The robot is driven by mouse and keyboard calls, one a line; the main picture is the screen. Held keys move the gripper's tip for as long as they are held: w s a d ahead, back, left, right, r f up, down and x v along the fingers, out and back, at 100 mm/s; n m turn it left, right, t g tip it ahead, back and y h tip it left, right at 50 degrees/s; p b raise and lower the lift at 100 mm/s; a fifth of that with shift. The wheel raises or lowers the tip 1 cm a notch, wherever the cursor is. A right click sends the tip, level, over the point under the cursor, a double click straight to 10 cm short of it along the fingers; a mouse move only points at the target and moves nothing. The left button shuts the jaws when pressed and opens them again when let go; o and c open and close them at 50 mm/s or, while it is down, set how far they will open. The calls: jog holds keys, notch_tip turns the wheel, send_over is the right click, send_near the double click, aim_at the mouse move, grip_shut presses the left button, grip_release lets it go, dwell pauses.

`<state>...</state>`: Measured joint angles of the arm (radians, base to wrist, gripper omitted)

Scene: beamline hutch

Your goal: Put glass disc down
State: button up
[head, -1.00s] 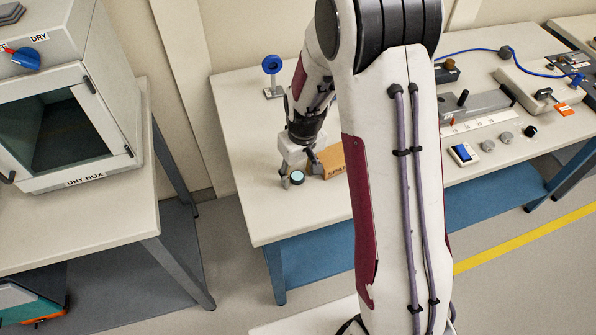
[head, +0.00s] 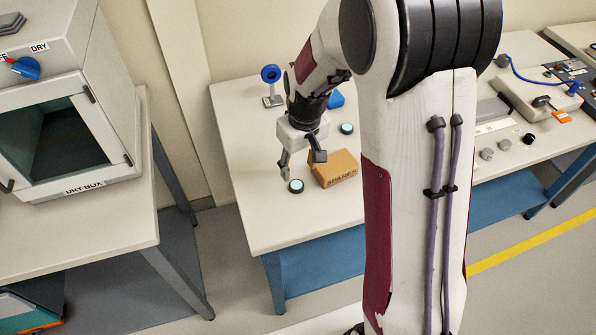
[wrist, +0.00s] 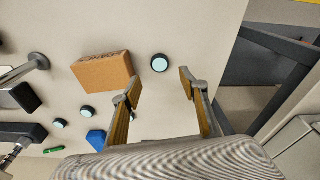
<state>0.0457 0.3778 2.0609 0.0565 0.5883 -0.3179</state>
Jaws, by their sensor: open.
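A small round glass disc with a dark rim and pale blue face (head: 295,186) lies flat on the table near its front left edge. It also shows in the wrist view (wrist: 160,63), beyond the fingertips and apart from them. My gripper (head: 301,161) is open and empty. In the head view it is just behind and above the disc. In the wrist view its two fingers (wrist: 155,88) are spread wide with bare table between their tips.
A brown cardboard box (head: 334,168) stands close right of the disc. Another disc (head: 346,128) and a blue object (head: 335,99) lie behind. A blue ring stand (head: 271,86) is at the back left. The table's front left corner is clear.

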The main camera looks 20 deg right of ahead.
jog(key=r, duration=0.4)
jog(key=shift+s+r, duration=0.2)
jog(key=shift+s, duration=0.1)
jog(key=shift+r, duration=0.1)
dwell(0.4)
jog(key=s+r+m+t, duration=0.1)
jog(key=s+r+t, duration=0.1)
jog(key=s+r, duration=0.85)
jog(key=s+a+r+m+t, duration=0.1)
jog(key=s+r, duration=0.4)
jog(key=s, duration=0.7)
jog(key=shift+s+a+m+t, duration=0.2)
jog(key=shift+m+t, duration=0.1)
jog(key=shift+t, duration=0.3)
jog(key=shift+c, duration=1.1)
